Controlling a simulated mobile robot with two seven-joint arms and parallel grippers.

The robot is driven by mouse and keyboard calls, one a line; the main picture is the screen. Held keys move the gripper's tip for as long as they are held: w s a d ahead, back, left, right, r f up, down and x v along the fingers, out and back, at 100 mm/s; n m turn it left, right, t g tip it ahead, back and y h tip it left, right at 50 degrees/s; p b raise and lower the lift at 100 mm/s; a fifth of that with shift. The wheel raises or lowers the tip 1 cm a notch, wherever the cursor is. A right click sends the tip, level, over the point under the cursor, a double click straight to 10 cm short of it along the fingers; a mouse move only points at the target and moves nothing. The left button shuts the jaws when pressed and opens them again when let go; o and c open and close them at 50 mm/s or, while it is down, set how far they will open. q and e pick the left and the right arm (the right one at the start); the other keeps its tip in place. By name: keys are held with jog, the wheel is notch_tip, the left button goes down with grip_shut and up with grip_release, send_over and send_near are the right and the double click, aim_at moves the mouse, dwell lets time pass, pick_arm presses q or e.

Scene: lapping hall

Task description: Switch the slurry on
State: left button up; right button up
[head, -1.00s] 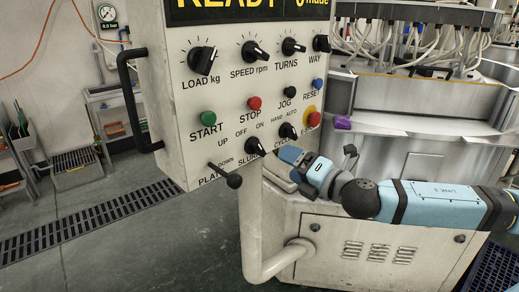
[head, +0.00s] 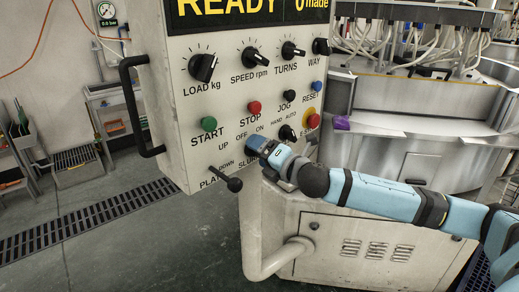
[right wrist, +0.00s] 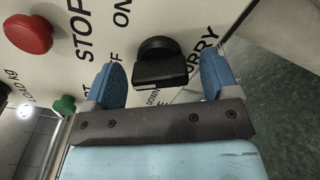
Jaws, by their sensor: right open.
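The black slurry knob (right wrist: 160,62) is on the white control panel (head: 172,110), under the OFF and ON lettering. In the right wrist view it sits between the two blue fingers of my right gripper (head: 262,145), with gaps on both sides. The gripper is open, and no finger visibly touches the knob. In the head view the gripper covers the knob, and its setting cannot be read clearly. My left gripper is in neither view.
The cycle knob (head: 287,132) and the red stop on its yellow base (head: 312,121) are close to the right of my gripper. The platen lever (head: 234,184) sticks out at lower left. A black handle (head: 128,105) edges the panel.

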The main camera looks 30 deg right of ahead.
jog(key=shift+w+a, duration=0.1)
jog(key=shift+w, duration=0.25)
jog(key=shift+c, duration=0.2)
jog(key=c, duration=0.9)
